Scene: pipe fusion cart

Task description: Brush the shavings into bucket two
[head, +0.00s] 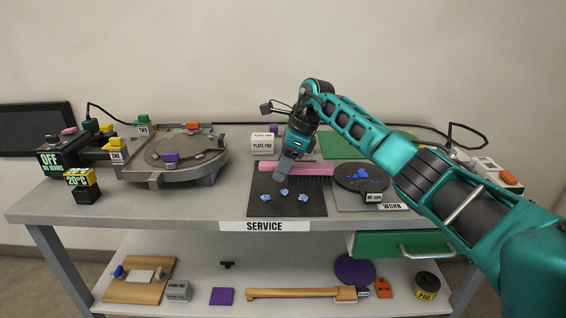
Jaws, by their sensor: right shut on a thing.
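My right gripper (285,167) reaches in from the right and is shut on the pink handle of a brush (312,169). The brush lies across the back of a dark mat (262,209), dark bristles facing the front. Several pale blue shavings (283,192) lie on the mat in front of the brush, apart from the bristles. Right of the mat is a round black dish or plate (343,172) with blue bits on it and a small tag too small to read. I cannot make out a bucket marked two. My left gripper is out of view.
A round grey machine (208,170) stands at the left, beside control boxes (63,157). A white block (262,141) and a green mat (340,147) are behind. A WORN label (392,207) lies at the right. The bench's front left is clear. My right arm covers the right side.

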